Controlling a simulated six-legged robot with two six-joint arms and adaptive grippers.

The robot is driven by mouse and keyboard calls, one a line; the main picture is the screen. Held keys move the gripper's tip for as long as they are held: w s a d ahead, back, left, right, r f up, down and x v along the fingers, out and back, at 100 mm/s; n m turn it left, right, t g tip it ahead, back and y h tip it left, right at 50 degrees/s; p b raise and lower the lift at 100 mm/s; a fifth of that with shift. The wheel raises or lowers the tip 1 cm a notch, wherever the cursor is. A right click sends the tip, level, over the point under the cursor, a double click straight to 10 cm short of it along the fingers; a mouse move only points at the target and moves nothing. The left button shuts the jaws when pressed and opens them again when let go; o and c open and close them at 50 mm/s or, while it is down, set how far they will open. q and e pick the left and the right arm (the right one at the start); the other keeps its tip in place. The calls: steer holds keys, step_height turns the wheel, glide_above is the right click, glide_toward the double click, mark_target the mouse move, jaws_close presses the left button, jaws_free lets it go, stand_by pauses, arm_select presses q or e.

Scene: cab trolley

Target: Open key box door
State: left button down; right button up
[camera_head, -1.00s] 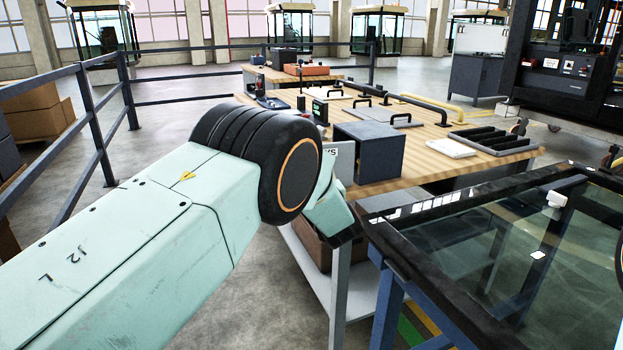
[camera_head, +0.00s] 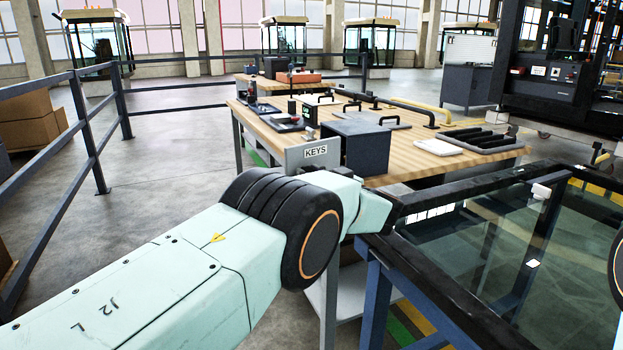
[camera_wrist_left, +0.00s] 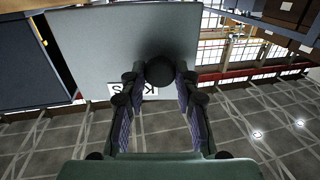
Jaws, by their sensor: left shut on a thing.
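The key box (camera_head: 362,145) is a dark blue-grey box on the near edge of the wooden bench. Its light grey door (camera_head: 294,158), with a KEYS label, stands out to the left of the box. In the left wrist view the door (camera_wrist_left: 105,45) shows as a pale panel, its label partly covered by the fingers, with a gap to the dark box (camera_wrist_left: 28,70). My left gripper (camera_wrist_left: 160,88) is shut on the round black knob (camera_wrist_left: 160,68) on the door's face. In the head view my left arm hides most of that gripper. My right gripper is not in view.
The wooden bench (camera_head: 398,174) carries a black-handled panel, a white pad (camera_head: 437,147) and black strips (camera_head: 478,138). A black-framed glass panel (camera_head: 480,255) lies at the right, close to my left arm. Railings (camera_head: 88,130) stand at the left.

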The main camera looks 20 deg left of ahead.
arm_select(q)
steer(key=shift+r, duration=0.1)
stand_by(0.4)
steer(key=c, duration=1)
jaws_free()
step_height(320, 180, up, 10)
